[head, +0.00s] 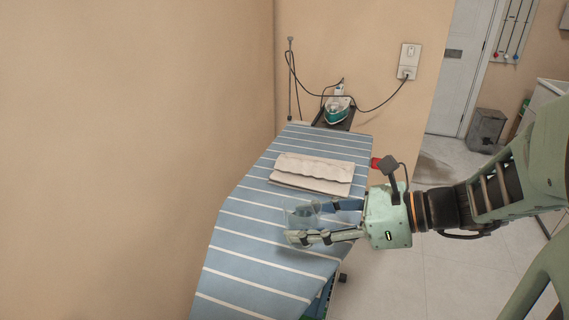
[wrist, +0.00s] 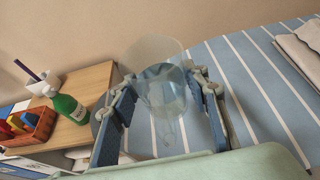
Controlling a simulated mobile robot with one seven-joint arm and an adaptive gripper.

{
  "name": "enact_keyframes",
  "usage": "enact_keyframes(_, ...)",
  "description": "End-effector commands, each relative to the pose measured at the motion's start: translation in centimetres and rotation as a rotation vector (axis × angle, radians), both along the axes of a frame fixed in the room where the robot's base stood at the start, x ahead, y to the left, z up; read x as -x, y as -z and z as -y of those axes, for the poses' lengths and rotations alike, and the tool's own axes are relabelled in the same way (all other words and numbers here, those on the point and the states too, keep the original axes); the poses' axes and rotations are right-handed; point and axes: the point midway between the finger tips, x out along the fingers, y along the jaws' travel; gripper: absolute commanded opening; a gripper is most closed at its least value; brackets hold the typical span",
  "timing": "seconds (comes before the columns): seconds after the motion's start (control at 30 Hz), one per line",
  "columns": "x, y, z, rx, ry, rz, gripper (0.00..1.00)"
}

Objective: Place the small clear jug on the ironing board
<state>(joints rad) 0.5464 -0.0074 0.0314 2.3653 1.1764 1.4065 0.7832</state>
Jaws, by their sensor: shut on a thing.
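The small clear jug (head: 301,213) is between the fingers of my gripper (head: 309,223), over the striped blue ironing board (head: 245,218). In the wrist view the see-through jug (wrist: 160,84) sits between both fingers of my gripper (wrist: 164,97), which are shut on it from its two sides. The board's stripes (wrist: 255,85) show behind and through it. The jug's outline is faint, and I cannot tell whether its base touches the board or hangs just above it.
A folded pale cloth (head: 312,173) lies across the board beyond my gripper. A green and white iron (head: 338,109) rests at the far end. In the wrist view, a wooden-topped cabinet (wrist: 88,85) at left bears a green bottle (wrist: 68,106) and a small crate (wrist: 30,127). The board's near part is clear.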

Motion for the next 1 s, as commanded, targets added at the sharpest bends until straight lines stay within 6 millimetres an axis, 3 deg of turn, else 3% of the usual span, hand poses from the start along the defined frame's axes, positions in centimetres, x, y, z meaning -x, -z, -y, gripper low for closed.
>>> enact_keyframes(0.03, -1.0, 1.3, -0.4, -0.001, -0.003, 0.000, 0.18)
enact_keyframes(0.1, -2.5, 2.0, -0.9, -0.001, -0.002, 0.000, 0.18)
enact_keyframes(0.4, -5.4, 5.4, -2.0, -0.002, 0.000, 0.001, 0.18)
enact_keyframes(0.77, -6.7, 6.6, -2.4, 0.000, 0.001, -0.001, 0.18)
enact_keyframes(1.0, -7.2, 9.1, -2.6, -0.001, 0.002, 0.001, 0.18)
